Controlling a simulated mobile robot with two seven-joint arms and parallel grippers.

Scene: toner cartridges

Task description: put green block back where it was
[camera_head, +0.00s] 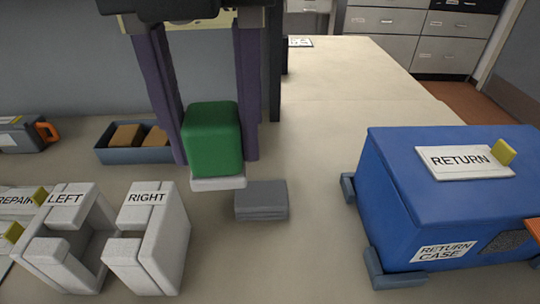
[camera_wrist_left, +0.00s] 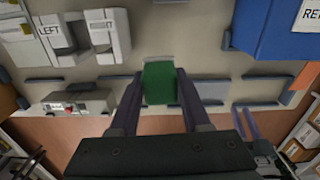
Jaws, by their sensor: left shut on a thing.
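The green block (camera_head: 212,139) is upright between the two purple fingers of my left gripper (camera_head: 208,150), which is shut on it. A thin white plate (camera_head: 218,183) shows directly under the block; I cannot tell whether they touch. In the left wrist view the green block (camera_wrist_left: 160,83) sits between the fingertips (camera_wrist_left: 160,90).
A grey slab (camera_head: 261,200) lies right of the white plate. White holders labelled LEFT (camera_head: 68,238) and RIGHT (camera_head: 150,240) stand front left. A blue RETURN case (camera_head: 400,180) stands right. A blue tray (camera_head: 115,156) with brown blocks is behind left. The table's middle back is clear.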

